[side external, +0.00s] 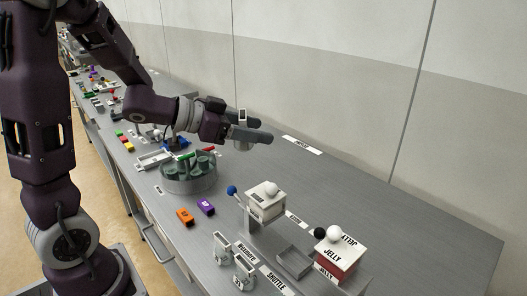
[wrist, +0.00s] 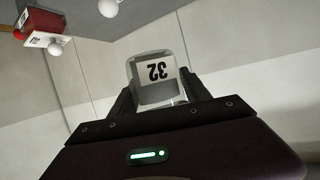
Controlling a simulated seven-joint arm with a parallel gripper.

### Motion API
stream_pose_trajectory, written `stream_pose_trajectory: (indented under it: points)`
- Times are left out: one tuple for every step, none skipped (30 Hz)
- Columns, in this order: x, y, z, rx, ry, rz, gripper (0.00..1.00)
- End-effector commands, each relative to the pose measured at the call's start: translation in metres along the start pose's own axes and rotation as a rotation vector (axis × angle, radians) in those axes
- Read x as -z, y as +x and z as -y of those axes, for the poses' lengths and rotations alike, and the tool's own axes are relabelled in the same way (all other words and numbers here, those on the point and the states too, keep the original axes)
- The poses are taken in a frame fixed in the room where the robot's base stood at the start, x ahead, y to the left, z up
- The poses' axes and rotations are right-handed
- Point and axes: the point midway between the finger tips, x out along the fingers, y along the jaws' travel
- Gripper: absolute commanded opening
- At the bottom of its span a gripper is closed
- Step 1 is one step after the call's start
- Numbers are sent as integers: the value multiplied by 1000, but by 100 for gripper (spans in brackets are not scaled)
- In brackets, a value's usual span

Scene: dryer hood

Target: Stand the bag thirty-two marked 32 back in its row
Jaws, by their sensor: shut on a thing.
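Bag thirty-two (wrist: 156,76) fills the space between my fingers in the wrist view. It is a pale, clear-looking bag with a white label, and its 32 reads upside down there. My gripper (side external: 256,134) is shut on it, raised above the bench and pointing right in the side view. There the bag (side external: 242,116) shows only partly, above and below the fingers. Two similar bags (side external: 222,245) and (side external: 244,272) stand upright at the front of the bench, well apart from my gripper. Their markings are too small to read.
A round grey container (side external: 188,180) with green pieces stands below my wrist. A white box (side external: 266,201) on a stand and a red-and-white JELLY box (side external: 337,262) occupy the front right.

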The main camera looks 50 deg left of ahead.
Motion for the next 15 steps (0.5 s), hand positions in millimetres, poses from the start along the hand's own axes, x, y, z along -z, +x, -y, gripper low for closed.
stream_pose_trajectory:
  points:
    - [-3, -7, 9, 0, 5, -3, 10]
    - [-5, -12, 12, -6, 10, -5, 10]
    - [-8, -18, 17, -14, 17, -7, 10]
    - [-10, -24, 20, -21, 21, -7, 10]
    - [-12, -29, 23, -28, 26, -8, 10]
    - [-16, -37, 27, -39, 30, -7, 10]
    - [-19, -43, 29, -48, 32, -8, 10]
    - [-21, -48, 31, -56, 33, -7, 10]
    - [-25, -56, 33, -66, 35, -6, 10]
    - [-27, -62, 34, -74, 36, -5, 10]
    - [-30, -67, 36, -82, 37, -4, 10]
    - [-33, -74, 37, -92, 37, -2, 10]
    - [-35, -79, 37, -100, 37, -1, 10]
    - [-38, -84, 38, -106, 35, 1, 10]
    - [-40, -91, 38, -116, 33, 2, 10]
